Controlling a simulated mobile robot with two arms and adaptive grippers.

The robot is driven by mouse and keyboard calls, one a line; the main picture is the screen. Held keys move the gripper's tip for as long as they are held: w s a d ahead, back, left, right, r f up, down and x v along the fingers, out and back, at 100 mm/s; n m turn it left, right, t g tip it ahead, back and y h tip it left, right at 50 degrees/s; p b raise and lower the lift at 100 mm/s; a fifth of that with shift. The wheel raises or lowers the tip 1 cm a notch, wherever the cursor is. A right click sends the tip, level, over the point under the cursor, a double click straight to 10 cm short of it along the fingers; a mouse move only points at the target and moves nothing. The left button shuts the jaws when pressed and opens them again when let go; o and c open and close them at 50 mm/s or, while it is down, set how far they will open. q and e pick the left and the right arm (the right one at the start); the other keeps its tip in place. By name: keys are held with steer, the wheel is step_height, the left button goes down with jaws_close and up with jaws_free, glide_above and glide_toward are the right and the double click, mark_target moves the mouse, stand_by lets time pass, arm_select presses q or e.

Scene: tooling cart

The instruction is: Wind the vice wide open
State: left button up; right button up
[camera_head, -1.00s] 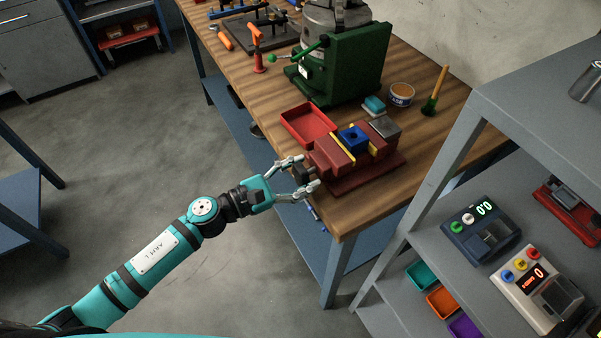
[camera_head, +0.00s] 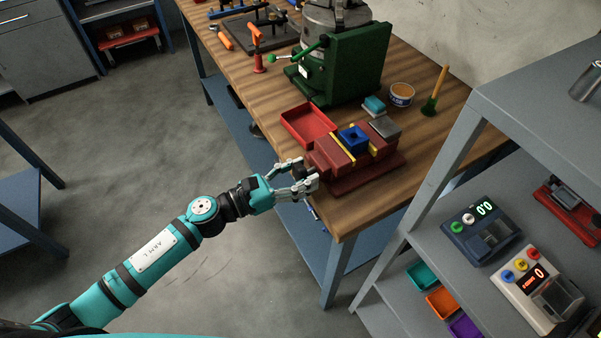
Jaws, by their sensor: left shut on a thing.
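The dark red vice (camera_head: 325,158) stands on the near edge of the wooden bench, on its red base. A blue block (camera_head: 353,139) with a dark hole sits between its jaws, with yellow strips beside it. I cannot tell how tightly the jaws touch the block. My left gripper (camera_head: 303,174) is at the vice's near left end, its fingers shut around the vice's dark screw end or handle, which they mostly hide. My right gripper is out of view.
A red tray (camera_head: 309,124) lies just behind the vice. A green machine (camera_head: 345,65), a blue-white brush or block (camera_head: 374,106), a tin (camera_head: 401,95) and a green-tipped brush (camera_head: 435,92) stand beyond. A grey shelf unit (camera_head: 540,100) is close at right. Open floor lies left.

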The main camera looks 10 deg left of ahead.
arm_select(q)
steer(key=shift+n, duration=1.3)
steer(key=shift+n, duration=0.3)
steer(key=o, duration=1.2)
steer(key=shift+a, duration=0.15)
steer(key=v, duration=1.2)
